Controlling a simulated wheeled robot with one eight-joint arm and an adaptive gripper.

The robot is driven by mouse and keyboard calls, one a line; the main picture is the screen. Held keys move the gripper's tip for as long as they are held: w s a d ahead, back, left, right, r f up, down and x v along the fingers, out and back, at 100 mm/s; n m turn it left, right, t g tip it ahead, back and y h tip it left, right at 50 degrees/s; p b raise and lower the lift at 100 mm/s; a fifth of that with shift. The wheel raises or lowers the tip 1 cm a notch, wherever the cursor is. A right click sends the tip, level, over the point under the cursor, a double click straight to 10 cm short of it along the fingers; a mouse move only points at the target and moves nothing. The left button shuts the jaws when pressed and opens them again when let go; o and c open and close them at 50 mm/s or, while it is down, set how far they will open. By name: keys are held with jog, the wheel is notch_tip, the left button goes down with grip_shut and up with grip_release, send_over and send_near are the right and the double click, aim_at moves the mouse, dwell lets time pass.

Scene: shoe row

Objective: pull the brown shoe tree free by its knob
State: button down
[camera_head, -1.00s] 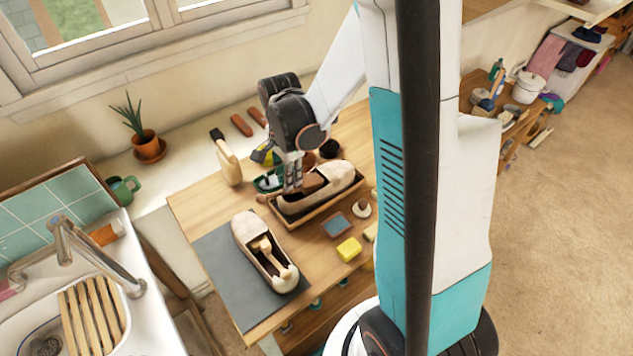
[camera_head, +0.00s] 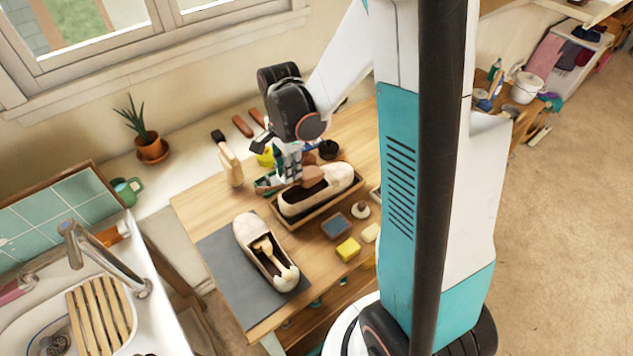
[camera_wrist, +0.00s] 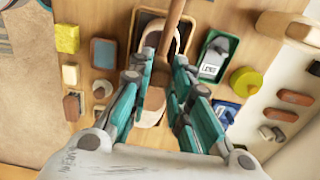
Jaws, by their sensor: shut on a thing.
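The shoe sits in a dark-lined wooden tray (camera_head: 291,226). The brown tree stands up above the shoe's opening; I cannot tell whether its lower end is clear of it. In the wrist view the brown tree (camera_wrist: 172,25) runs up from between the fingertips (camera_wrist: 163,68), over the tray and shoe. The fingers hide the knob.
A second cream shoe (camera_head: 246,232) with a pale wooden tree (camera_head: 266,247) lies on a grey mat (camera_head: 225,270). A yellow block (camera_head: 348,249), a blue-topped block (camera_head: 336,226), a green tray (camera_wrist: 215,57) and a standing brush (camera_head: 231,165) are nearby.

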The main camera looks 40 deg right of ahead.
jog(key=shift+r+p, duration=1.65)
jog(key=shift+r, duration=0.85)
